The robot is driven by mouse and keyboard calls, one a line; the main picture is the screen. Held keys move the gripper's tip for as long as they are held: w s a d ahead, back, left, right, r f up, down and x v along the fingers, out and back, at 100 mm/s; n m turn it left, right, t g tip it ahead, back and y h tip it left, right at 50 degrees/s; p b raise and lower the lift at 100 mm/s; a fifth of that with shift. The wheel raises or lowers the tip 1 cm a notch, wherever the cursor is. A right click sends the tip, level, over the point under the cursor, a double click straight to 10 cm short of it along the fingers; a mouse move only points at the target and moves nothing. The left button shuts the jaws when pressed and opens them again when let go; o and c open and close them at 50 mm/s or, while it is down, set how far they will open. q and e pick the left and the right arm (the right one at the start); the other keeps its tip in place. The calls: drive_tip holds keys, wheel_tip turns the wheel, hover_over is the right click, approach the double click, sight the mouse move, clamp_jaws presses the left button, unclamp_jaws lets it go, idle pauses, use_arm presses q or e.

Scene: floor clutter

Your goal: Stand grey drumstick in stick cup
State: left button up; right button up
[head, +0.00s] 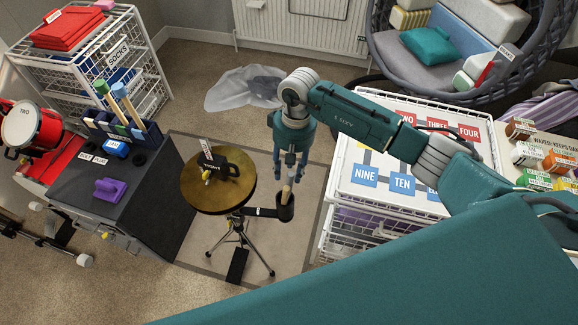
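The stick cup (285,208) is a small dark cup on an arm at the right of the cymbal stand. A drumstick (288,189) stands in it, slightly tilted; its visible part looks pale tan, and its lower end is hidden inside the cup. My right gripper (289,176) points down just above the cup. Its fingers are apart on either side of the stick, with gaps visible, and its upper part is hidden among them. My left gripper is out of view.
A brass cymbal (196,200) with a black labelled object (232,160) on it stands left of the cup. White wire drawers (345,205) with number cards are close on the right. A dark case (140,200) with a purple block (110,189) is at left.

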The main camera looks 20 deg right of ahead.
drive_tip(key=shift+w+r, duration=0.15)
wheel_tip(320, 180, up, 12)
drive_tip(key=d, duration=0.1)
drive_tip(key=shift+w+d, duration=0.15)
drive_tip(key=shift+w, duration=0.1)
drive_tip(key=shift+f, duration=0.2)
idle(0.9)
